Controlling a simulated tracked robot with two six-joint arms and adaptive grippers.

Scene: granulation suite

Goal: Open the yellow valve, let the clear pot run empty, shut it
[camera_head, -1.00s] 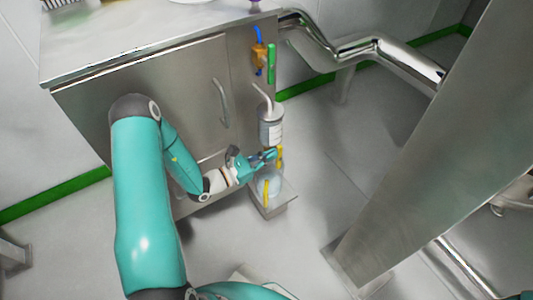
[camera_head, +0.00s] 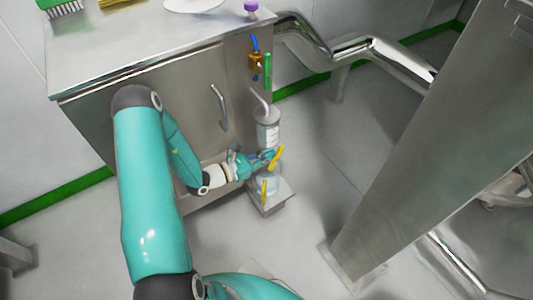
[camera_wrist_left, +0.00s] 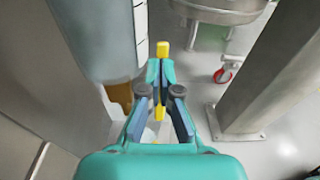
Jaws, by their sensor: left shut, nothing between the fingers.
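The yellow valve handle (camera_head: 277,158) sits below a pale canister (camera_head: 268,136) on the cabinet's side and is slanted in the head view. It also shows in the left wrist view (camera_wrist_left: 162,49), beyond my fingertips. A clear pot (camera_head: 272,183) stands below the valve, partly hidden by my gripper; its contents are hard to make out. A second yellow piece (camera_head: 264,191) is in front of it. My left gripper (camera_head: 267,157) is shut and empty, close beside the yellow handle; whether it touches cannot be told. My right gripper is not in view.
The pot is over a small metal ledge (camera_head: 284,195). A steel cabinet (camera_head: 150,80) with a door handle (camera_head: 219,107) stands behind my left arm. A steel column (camera_head: 430,140) rises at right, with open floor between.

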